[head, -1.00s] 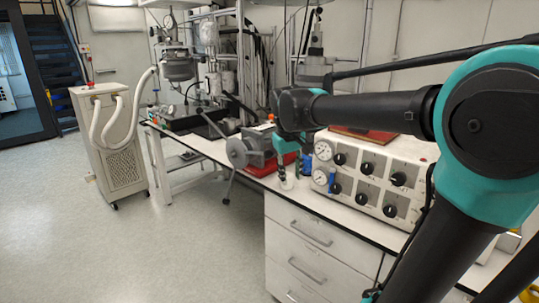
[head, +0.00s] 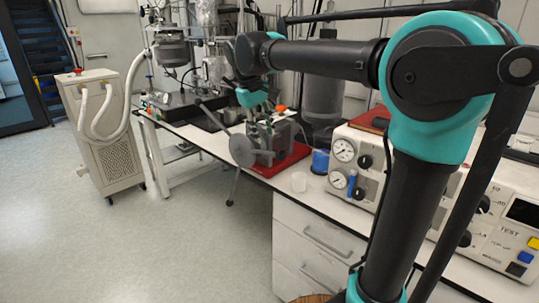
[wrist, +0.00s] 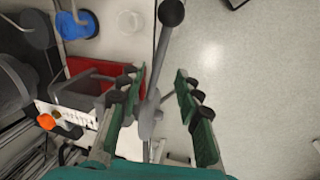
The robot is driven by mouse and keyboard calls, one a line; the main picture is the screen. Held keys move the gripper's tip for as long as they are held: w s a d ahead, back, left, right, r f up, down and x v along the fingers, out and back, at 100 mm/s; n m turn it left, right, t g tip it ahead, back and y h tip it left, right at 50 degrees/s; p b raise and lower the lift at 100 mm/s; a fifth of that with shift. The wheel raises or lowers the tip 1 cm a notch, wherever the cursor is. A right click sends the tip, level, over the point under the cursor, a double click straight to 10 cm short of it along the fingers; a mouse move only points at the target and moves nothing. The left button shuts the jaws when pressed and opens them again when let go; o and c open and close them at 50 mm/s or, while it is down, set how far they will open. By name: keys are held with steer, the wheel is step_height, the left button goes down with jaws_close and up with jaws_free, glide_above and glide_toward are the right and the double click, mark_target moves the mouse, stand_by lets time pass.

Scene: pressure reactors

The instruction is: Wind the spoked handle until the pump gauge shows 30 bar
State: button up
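The spoked handle (head: 241,150) is on the front of the grey pump body (head: 266,135), with one spoke pointing down and another up and left. My gripper (head: 252,108) is above the pump, near the handle. In the wrist view my gripper (wrist: 160,92) is open, its two green fingers on either side of a grey spoke (wrist: 154,85) with a dark ball knob (wrist: 171,12). Gaps show beside the spoke; I cannot tell its depth between the fingers. Two round gauges (head: 343,151) are on the white panel; I cannot tell which is the pump's, and their readings are too small.
The pump stands on a red tray (head: 298,156) on the bench. A blue item (head: 320,161) and a small white cup (head: 299,181) are right of it. A wheeled white unit (head: 106,150) with hoses stands left. The floor in front is clear.

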mark_target(270, 154)
steer(key=x, duration=0.9)
steer(key=shift+d+f, duration=0.1)
steer(key=shift+f, duration=0.15)
jaws_close()
